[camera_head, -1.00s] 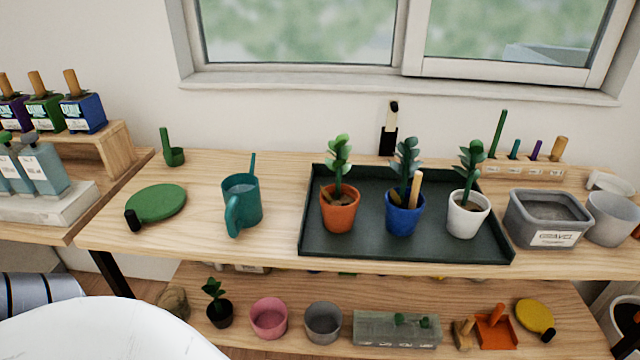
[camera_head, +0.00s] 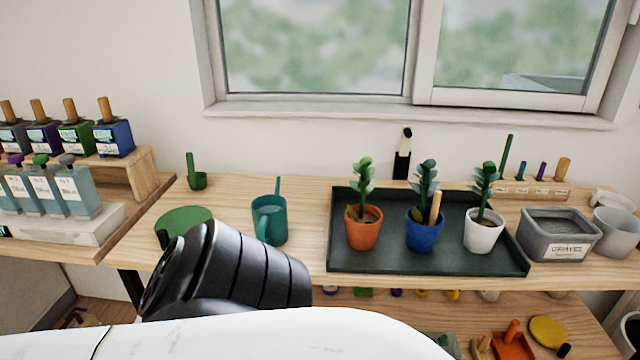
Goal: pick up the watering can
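The teal watering can (camera_head: 270,220) stands upright on the wooden tabletop, left of the dark tray. Its handle faces the front and its thin spout rises behind. The can is not held. My white and black arm crosses the lower part of the head view, with its black part just in front and to the left of the can. This arm hides the table's front edge there and part of the green round item. No gripper fingers show in the view.
A dark tray (camera_head: 345,262) with three potted plants stands right of the can. A green round item (camera_head: 183,218) lies left of it, and a small green cup (camera_head: 197,181) stands behind. A grey gravel bin (camera_head: 558,238) is at the right. A lower shelf (camera_head: 560,318) holds more items.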

